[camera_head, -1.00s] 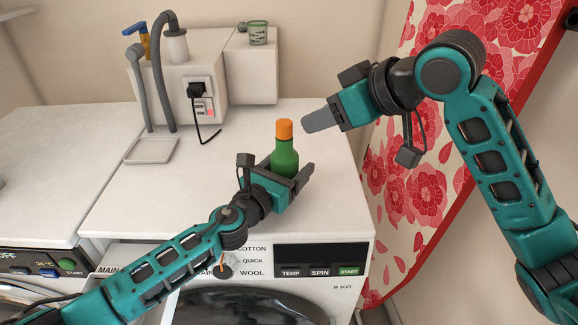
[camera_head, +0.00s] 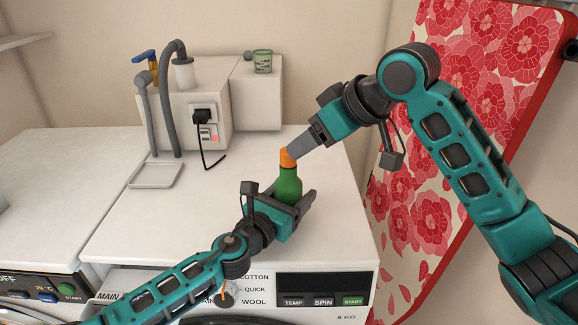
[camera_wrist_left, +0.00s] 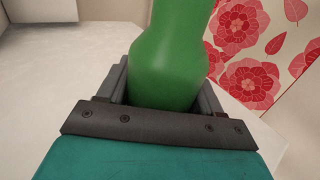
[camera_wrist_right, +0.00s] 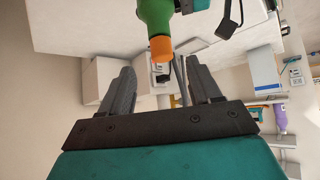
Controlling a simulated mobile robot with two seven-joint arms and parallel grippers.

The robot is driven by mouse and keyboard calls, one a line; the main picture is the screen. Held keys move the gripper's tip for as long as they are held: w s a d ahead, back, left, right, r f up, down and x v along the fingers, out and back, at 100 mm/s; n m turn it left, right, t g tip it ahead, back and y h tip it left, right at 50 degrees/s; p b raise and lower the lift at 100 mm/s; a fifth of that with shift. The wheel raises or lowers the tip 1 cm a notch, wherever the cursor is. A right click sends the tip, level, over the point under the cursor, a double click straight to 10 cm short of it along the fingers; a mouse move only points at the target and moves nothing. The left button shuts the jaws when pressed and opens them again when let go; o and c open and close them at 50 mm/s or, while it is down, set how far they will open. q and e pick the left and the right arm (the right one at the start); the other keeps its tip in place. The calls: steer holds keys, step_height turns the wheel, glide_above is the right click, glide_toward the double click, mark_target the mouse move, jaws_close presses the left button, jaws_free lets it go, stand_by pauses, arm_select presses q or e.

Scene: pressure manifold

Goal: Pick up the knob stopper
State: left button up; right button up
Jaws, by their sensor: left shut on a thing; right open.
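The knob stopper looks to be the orange cap (camera_head: 287,159) on top of a green bottle (camera_head: 289,184). The bottle stands upright. My left gripper (camera_head: 288,207) is shut around the bottle's lower body, and the left wrist view shows the green body (camera_wrist_left: 170,75) between its fingers. The bottle's base is hidden, so I cannot tell whether it touches the machine top. My right gripper (camera_head: 296,149) is open, its fingertips right by the orange cap. In the right wrist view the cap (camera_wrist_right: 161,48) lies between the finger directions, around the tips; contact is unclear.
The white washing machine top (camera_head: 150,215) is mostly clear to the left. A white box with hose and plug (camera_head: 201,117) stands at the back, with a shallow tray (camera_head: 155,175) before it. A red floral board (camera_head: 430,215) stands close on the right.

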steer(key=w+a+n+g+h, duration=0.1)
steer(key=w+a, duration=0.1)
steer(key=w+a+n+g+h, duration=0.1)
steer(key=w+a+g, duration=0.1)
steer(key=a, duration=0.1)
steer(key=shift+r, duration=0.15)
steer(key=n+g+h, duration=0.1)
step_height(320, 180, up, 6)
steer(key=g+h, duration=0.2)
steer(key=h, duration=0.1)
glide_above(283, 148)
steer(key=r, duration=0.1)
steer(key=shift+n+h, duration=0.3)
steer(key=shift+n, duration=0.1)
steer(key=shift+s+d+f, duration=0.15)
steer(key=shift+f, duration=1.4)
steer(key=shift+s+d+f, duration=0.15)
steer(key=shift+f, duration=1.4)
steer(key=f, duration=0.4)
steer(key=shift+s+d, duration=0.1)
steer(key=shift+d, duration=0.3)
steer(key=shift+f, duration=0.65)
